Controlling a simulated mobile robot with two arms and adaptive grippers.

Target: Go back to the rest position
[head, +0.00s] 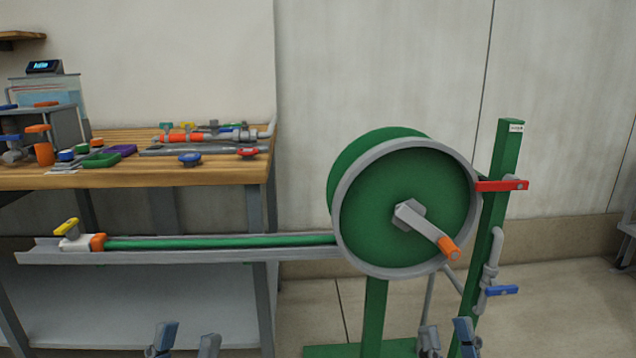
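My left gripper (187,341) shows at the bottom edge of the head view, left of the middle. Its two fingers point up and stand apart with nothing between them. My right gripper (448,338) shows at the bottom edge, right of the middle, in front of the green post's lower part. Its fingers also stand apart, and I see nothing held between them. Both grippers are below the hose reel (378,215) in the picture and appear clear of it. The wrists and arms are cut off by the frame.
A grey trough (200,256) with a green hose (220,243) runs left from the reel. A green post (505,170) carries a red lever (502,185) and a blue-handled valve (502,290). A wooden workbench (215,174) with parts stands behind.

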